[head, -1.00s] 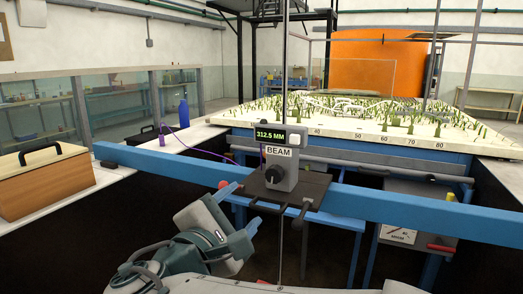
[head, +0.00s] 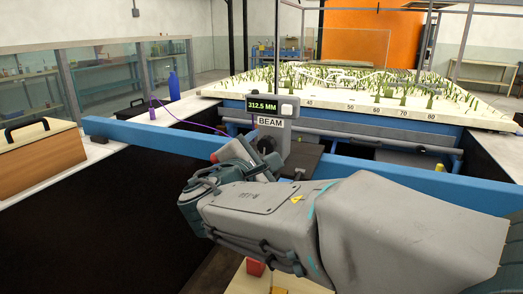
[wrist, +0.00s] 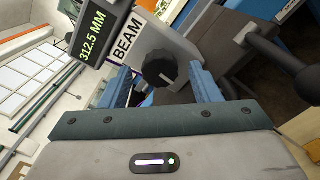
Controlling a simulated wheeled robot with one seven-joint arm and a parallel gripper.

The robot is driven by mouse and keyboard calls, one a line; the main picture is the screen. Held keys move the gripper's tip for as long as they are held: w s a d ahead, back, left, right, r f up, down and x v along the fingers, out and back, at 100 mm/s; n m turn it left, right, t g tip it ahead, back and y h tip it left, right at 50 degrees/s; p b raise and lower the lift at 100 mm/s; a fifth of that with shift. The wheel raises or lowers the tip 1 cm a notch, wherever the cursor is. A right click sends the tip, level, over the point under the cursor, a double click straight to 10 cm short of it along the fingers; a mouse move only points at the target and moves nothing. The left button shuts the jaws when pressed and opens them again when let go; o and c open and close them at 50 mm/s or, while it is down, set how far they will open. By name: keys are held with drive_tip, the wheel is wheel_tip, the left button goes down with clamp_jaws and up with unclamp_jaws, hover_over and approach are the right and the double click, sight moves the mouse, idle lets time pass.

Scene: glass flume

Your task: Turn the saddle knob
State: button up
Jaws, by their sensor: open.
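The saddle knob (wrist: 159,70) is a round black knob with a white pointer line, on the face of the grey BEAM box (wrist: 135,38). In the wrist view the ribbed blue fingers of my gripper (wrist: 160,72) stand open, one on each side of the knob. I cannot tell whether they touch it. In the head view the knob (head: 266,146) is partly visible beyond my gripper (head: 248,158). The display (head: 263,107) on the box reads 312.5 MM.
The box sits on a dark saddle plate (head: 301,158) across the blue beam (head: 140,132). A dark clamp handle (wrist: 285,65) lies right of my fingers in the wrist view. A wooden case (head: 40,152) and a blue bottle (head: 174,86) stand on the left ledge.

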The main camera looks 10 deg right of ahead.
drive_tip(key=shift+w+d, duration=0.2)
drive_tip(key=shift+w, duration=0.05)
drive_tip(key=c, duration=1)
drive_tip(key=shift+f, duration=0.1)
drive_tip(key=shift+b, duration=0.85)
drive_tip(key=shift+m, duration=0.3)
drive_tip(key=o, duration=1)
